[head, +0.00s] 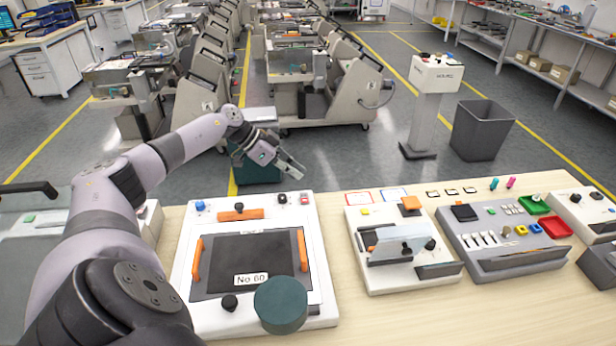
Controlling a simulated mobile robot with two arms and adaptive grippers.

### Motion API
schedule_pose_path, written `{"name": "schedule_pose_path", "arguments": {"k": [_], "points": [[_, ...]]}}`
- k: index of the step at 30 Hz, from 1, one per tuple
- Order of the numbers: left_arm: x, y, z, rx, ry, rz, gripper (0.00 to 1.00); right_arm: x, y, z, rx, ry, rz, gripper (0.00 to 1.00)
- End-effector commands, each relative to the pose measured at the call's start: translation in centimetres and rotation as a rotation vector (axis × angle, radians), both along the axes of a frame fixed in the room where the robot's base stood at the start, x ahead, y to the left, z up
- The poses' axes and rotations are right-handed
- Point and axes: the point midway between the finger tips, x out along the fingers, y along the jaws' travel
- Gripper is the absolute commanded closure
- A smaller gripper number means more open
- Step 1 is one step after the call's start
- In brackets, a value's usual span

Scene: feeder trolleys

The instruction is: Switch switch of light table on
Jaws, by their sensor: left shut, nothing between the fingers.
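A white unit (180,290) with a dark panel (243,262) labelled "No 60" and orange clamps lies on the wooden table; it may be the light table. Its top edge carries a blue knob (200,206), a dark button (282,198) and a small red-and-black switch-like part (304,198). Whether that part is on or off is too small to tell. My left gripper (296,169) is shut and empty. In the picture it shows just above the unit's top right corner, apart from the red-and-black part. My right gripper is not in view.
A dark teal cylinder (281,305) covers the unit's front right part. To the right are a white fixture (375,281) with a clear plate and a grey panel (470,235) with switches. Beyond the table stand feeder trolleys (330,90), a white pedestal (424,120) and a grey bin (481,132).

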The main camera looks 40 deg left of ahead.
Motion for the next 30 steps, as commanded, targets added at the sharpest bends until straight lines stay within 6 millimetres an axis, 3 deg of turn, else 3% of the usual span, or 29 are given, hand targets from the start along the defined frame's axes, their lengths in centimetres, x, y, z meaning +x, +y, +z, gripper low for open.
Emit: {"name": "schedule_pose_path", "arguments": {"k": [6, 12, 30], "points": [[-2.3, 1.4, 2.4, 0.003, 0.002, 0.001, 1.0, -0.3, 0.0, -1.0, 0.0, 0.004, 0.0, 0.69], [-3.0, 1.8, 3.5, 0.001, 0.0, 0.001, 1.0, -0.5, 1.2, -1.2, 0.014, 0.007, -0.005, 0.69], [-3.1, 1.8, 3.6, -0.001, -0.002, 0.001, 1.0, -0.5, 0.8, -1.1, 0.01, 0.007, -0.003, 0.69]]}}
